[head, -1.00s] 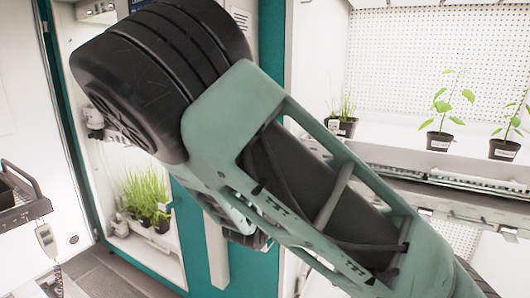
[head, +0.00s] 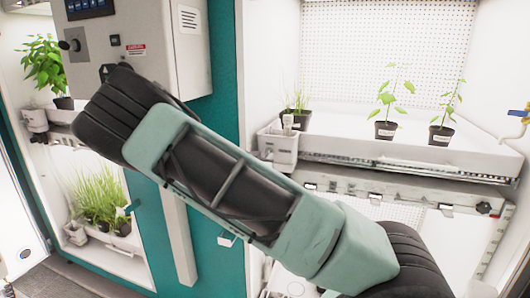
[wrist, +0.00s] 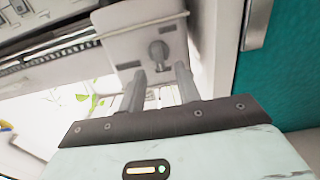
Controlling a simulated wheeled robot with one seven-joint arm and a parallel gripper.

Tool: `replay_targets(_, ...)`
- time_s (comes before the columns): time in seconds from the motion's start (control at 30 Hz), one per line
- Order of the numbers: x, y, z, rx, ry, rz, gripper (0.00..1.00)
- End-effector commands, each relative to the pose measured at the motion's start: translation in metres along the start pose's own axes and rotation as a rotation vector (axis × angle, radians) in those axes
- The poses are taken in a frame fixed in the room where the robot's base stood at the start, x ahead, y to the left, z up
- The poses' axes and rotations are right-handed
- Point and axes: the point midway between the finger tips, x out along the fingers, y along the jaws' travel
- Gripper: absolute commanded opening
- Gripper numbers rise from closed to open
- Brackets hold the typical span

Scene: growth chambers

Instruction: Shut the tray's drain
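The white tray (head: 340,135) lies on the shelf of the right chamber. A pale box (head: 278,146) sits at its front left corner. The wrist view, which looks upside down, shows a white box (wrist: 130,45) with a grey round knob (wrist: 159,50) on its face; I take the knob for the drain's control but cannot tell its setting. My gripper (wrist: 161,85) is open, its two fingers apart and pointing toward the box just below the knob. Nothing shows between them, and I cannot tell whether they touch the box. My arm hides the gripper in the head view.
Potted seedlings (head: 386,128) stand on the tray. A blue and yellow fitting (head: 518,114) is at its right end. A metal rail (head: 400,170) runs under the tray front. A teal panel (head: 222,70) and the control box (head: 140,45) border the chamber on the left.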

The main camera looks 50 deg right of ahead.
Motion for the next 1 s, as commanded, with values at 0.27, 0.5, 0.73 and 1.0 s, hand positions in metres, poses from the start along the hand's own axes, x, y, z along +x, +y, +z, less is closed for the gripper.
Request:
replay_targets(0.27, 0.024, 0.000, 0.000, 0.000, 0.000, 0.000, 0.33)
replay_targets(0.5, 0.025, -0.001, 0.000, 0.000, 0.000, -0.001, 0.33)
replay_targets(0.73, 0.025, -0.001, 0.000, 0.000, 0.000, -0.001, 0.00)
replay_targets(1.0, 0.025, -0.001, 0.000, -0.016, 0.000, -0.001, 0.00)
